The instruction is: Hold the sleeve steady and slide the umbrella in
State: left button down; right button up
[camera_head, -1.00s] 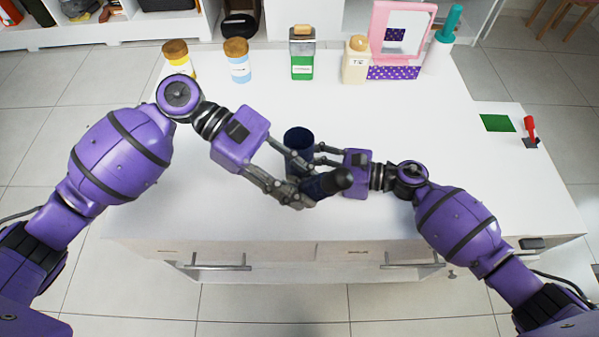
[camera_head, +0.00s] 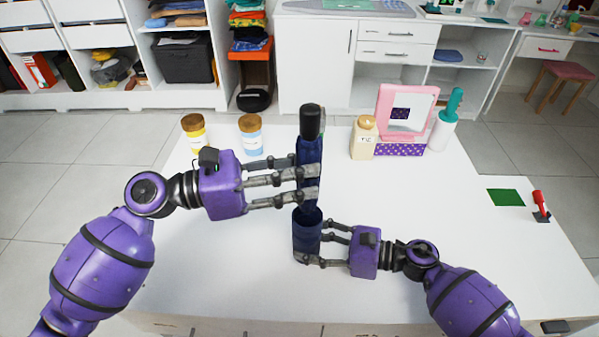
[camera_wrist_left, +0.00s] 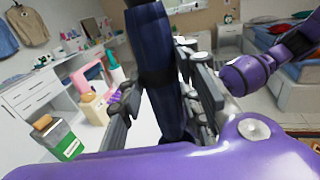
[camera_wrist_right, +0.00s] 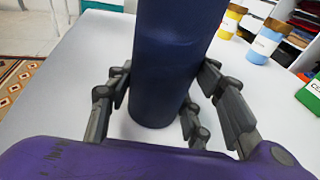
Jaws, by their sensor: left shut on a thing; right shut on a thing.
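The navy umbrella (camera_head: 308,152) stands upright with its black handle on top. My left gripper (camera_head: 312,183) is shut on it from the left; it also shows in the left wrist view (camera_wrist_left: 160,70). The navy sleeve (camera_head: 307,238) stands upright on the white table, open end up. My right gripper (camera_head: 312,248) is shut around it from the right; the sleeve also fills the middle of the right wrist view (camera_wrist_right: 168,70). The umbrella's lower end is at the sleeve's mouth in the head view. I cannot tell whether it is above the rim or inside.
On the white table (camera_head: 420,220), a yellow jar (camera_head: 194,137), a blue jar (camera_head: 251,137), a cream bottle (camera_head: 363,142) and a pink mirror (camera_head: 404,112) stand at the back. A green container (camera_wrist_left: 62,143) shows in the left wrist view. The table's right side is mostly clear.

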aim_at(298, 204)
pick_arm(q)
jog(key=shift+f, duration=4.25)
jog(key=c, duration=1.5)
grip_release()
jog(key=o, duration=0.6)
jog(key=shift+c, duration=0.2)
jog(key=shift+r, duration=4)
